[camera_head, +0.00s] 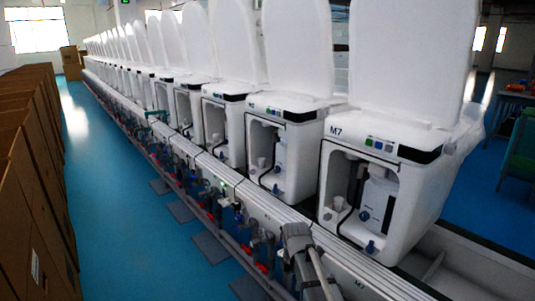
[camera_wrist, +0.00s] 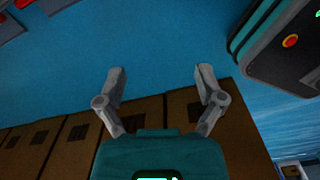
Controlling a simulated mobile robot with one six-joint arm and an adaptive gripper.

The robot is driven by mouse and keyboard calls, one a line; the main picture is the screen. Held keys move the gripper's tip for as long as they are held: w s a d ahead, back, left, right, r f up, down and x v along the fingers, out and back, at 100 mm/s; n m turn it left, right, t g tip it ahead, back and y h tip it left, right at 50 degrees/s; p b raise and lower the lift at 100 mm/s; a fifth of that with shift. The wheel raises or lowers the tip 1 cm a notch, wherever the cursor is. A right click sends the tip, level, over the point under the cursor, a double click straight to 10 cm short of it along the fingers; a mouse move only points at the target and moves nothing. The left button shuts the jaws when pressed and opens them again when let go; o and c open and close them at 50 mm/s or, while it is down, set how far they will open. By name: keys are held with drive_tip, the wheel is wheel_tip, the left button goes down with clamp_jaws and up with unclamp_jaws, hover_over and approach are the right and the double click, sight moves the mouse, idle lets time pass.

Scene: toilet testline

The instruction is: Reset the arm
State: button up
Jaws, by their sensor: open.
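My gripper (camera_wrist: 161,74) shows in the wrist view with its two grey fingers spread wide apart. Nothing is between the fingers, and neither fingertip touches anything. Blue floor shows beyond the tips, and brown cardboard boxes (camera_wrist: 72,140) show behind the finger bases. In the head view I cannot make out the gripper for certain.
A long row of white toilets with raised lids, the nearest marked M7 (camera_head: 424,155), stands on a line (camera_head: 345,275) with pipes and valves along its side. Stacked cardboard boxes (camera_head: 28,170) line the left. Open blue floor (camera_head: 110,165) lies between.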

drive_tip(key=s+d+m, duration=0.9)
drive_tip(key=s+m, duration=0.3)
drive_tip(key=m, duration=1.1)
wheel_tip(320, 180, up, 33)
drive_tip(key=p, duration=3.2)
drive_tip(key=shift+w+f+p, duration=0.15)
drive_tip(key=shift+w+p, duration=0.15)
drive_tip(key=shift+p, duration=0.05)
drive_tip(key=shift+a, duration=0.1)
